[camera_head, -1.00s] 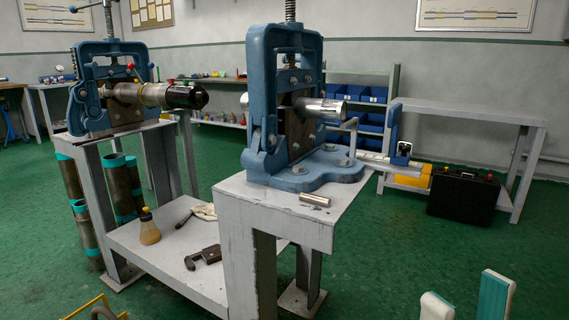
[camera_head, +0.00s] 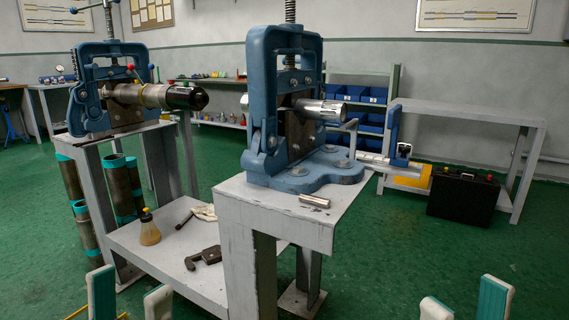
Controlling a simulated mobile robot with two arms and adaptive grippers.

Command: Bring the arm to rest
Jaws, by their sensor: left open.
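My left gripper (camera_head: 130,300) shows at the bottom left edge. My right gripper (camera_head: 466,305) shows at the bottom right. Its two fingers are also apart, and only green floor shows between them. Both grippers are low in the view, in front of the benches, and touch nothing I can see. The arms behind them are out of view.
A blue vise (camera_head: 285,110) holding a shiny pipe (camera_head: 322,109) stands on the near bench (camera_head: 285,222). A second vise (camera_head: 88,92) holds a dark-ended pipe (camera_head: 178,97). A small metal cylinder (camera_head: 314,201) lies on the near bench. A black case (camera_head: 463,194) stands behind. Floor at the right is clear.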

